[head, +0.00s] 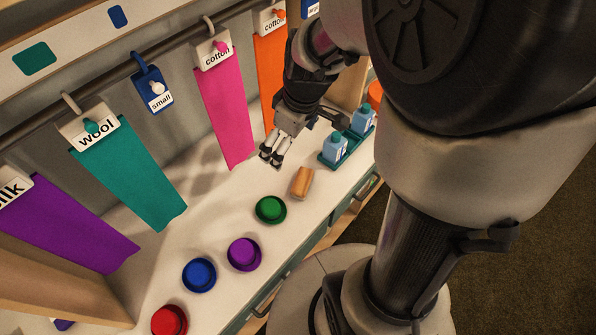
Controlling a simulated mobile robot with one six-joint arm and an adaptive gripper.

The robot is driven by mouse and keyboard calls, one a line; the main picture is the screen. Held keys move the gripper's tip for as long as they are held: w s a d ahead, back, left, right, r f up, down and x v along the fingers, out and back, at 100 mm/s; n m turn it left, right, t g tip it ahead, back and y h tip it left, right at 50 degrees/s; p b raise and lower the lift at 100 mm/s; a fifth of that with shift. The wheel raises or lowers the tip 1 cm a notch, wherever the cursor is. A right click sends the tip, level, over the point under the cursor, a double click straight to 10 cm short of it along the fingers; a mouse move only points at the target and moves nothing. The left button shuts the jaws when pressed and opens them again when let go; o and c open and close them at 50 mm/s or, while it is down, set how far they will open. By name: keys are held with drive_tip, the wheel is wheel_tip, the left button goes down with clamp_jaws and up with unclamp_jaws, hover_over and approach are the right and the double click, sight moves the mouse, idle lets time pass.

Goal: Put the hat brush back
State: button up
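The likely hat brush, a small block with a tan wooden top and a paler lower side (302,182), lies on the white counter (222,208) near its front edge. My gripper (271,156) is above the counter, up and left of the brush in the picture and apart from it. Its two fingertips point down and look close together, with nothing visible between them. Whether they are fully shut is too small to tell. No holder marked for the brush is clearly visible.
Green (270,209), purple (244,254), blue (199,274) and red (169,320) small hats stand along the counter's front. A teal tray (327,161) with light-blue bottles (335,146) stands beyond the brush. Labelled cloths, such as the pink one (226,110), hang from a rail behind.

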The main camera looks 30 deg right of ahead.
drive_tip(key=s+a+r+m+t, duration=0.1)
drive_tip(key=s+a+r+m, duration=0.1)
drive_tip(key=s+r, duration=0.4)
drive_tip(key=s+a+r+m+t, duration=0.1)
drive_tip(key=s+a+r+m, duration=0.2)
drive_tip(key=s, duration=0.6)
wheel_tip(320, 180, up, 3)
drive_tip(key=shift+s+a+f+m+h, duration=0.1)
drive_tip(key=shift+s+a+m+h, duration=0.25)
drive_tip(key=shift+a, duration=0.25)
drive_tip(key=shift+w, duration=0.1)
drive_tip(key=shift+f+b, duration=0.85)
